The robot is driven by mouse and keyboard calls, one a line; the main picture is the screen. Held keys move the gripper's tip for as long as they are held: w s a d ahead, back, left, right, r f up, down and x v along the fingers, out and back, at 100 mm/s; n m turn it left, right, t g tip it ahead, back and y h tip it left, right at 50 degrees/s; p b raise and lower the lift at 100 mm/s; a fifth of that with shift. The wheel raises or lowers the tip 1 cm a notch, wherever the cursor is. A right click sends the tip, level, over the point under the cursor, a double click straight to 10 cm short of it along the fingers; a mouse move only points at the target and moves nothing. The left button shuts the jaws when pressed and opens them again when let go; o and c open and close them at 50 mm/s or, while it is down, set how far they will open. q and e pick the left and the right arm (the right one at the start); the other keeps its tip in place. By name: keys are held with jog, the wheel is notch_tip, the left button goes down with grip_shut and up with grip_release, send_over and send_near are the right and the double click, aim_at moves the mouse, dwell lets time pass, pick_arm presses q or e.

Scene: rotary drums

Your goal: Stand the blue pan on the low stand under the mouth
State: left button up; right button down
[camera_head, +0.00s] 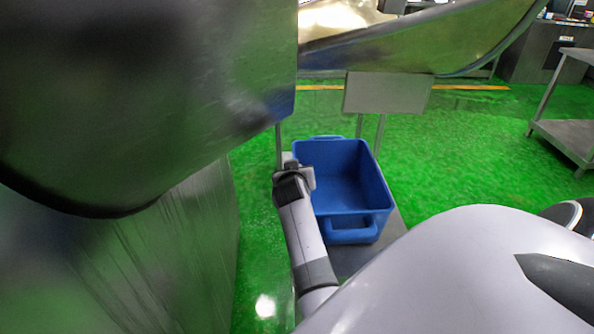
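The blue pan (345,186) is an open, empty, upright tub with a handle at its near end and one at its far end. It is over the low grey stand (352,262), whose top shows at the pan's near and right sides. It looks set down on it, but contact is hidden. A large metal lip (430,45), apparently the mouth, hangs above and beyond the pan. My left gripper is not in view.
A big curved metal drum body (150,90) fills the upper left, with a metal side panel (190,250) below it. A grey plate on legs (388,93) stands behind the pan. Green floor (460,150) is open to the right, before a metal table (570,135).

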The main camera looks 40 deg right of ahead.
jog(key=shift+f, duration=0.15)
dwell(0.5)
jog(key=c, duration=1.1)
grip_release()
jog(key=shift+c, duration=0.2)
jog(key=shift+f, duration=0.15)
jog(key=shift+r+p, duration=2.15)
jog(key=shift+r, duration=0.45)
jog(key=s+d+p, duration=0.3)
jog(key=s+d, duration=1.6)
jog(key=d, duration=0.4)
jog(key=shift+s, duration=0.2)
